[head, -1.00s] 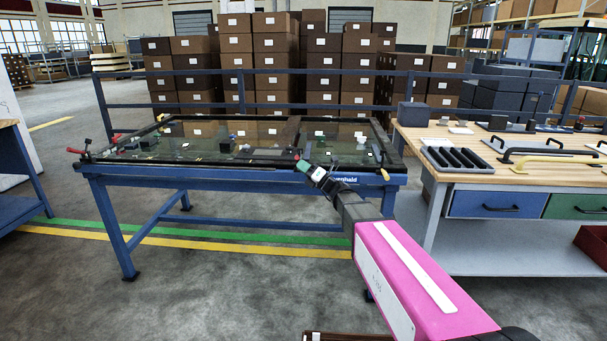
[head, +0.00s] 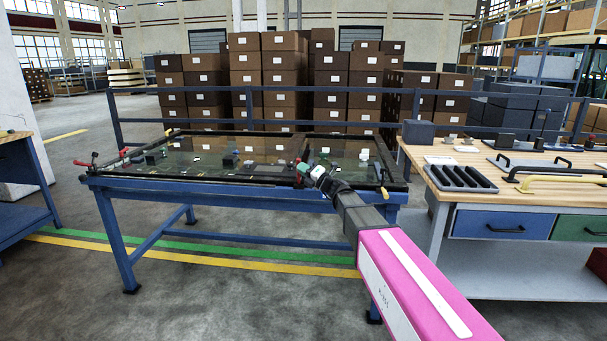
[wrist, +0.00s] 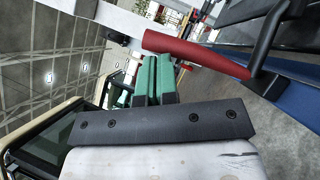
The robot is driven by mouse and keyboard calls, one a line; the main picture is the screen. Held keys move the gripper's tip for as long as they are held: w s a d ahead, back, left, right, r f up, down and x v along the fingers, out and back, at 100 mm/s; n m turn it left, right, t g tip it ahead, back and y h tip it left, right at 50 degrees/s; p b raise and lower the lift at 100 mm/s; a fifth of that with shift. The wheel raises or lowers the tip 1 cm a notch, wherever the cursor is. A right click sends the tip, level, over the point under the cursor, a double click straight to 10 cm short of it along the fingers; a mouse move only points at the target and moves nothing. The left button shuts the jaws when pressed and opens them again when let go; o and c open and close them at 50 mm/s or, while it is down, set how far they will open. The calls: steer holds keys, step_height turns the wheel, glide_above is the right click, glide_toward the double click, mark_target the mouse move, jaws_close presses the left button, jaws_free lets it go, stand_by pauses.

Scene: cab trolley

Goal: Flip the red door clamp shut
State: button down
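My gripper (head: 308,171) is at the front edge of the glass-topped frame on the blue table, right of its middle. In the wrist view its green fingers (wrist: 155,80) lie side by side with no clear gap, and nothing shows between them. A red clamp handle (wrist: 195,52) lies just beyond the fingertips, slanting down to the right towards a dark bracket (wrist: 268,45). Contact with the fingers cannot be told. In the head view a small red part (head: 297,161) shows beside my gripper, partly hidden by it. Two more red handles, front (head: 81,163) and back (head: 123,152), are at the left side.
The blue table (head: 150,191) carries the dark frame with small parts on its glass. A yellow handle (head: 385,193) is at its right front corner. A wooden workbench (head: 430,172) with a black tray (head: 462,178) stands close on the right. Floor is open in front.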

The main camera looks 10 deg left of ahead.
steer(key=shift+w+r, duration=0.15)
steer(key=shift+w, duration=0.45)
stand_by(0.3)
steer(key=s+d, duration=0.9)
steer(key=s, duration=0.1)
steer(key=shift+f, duration=0.3)
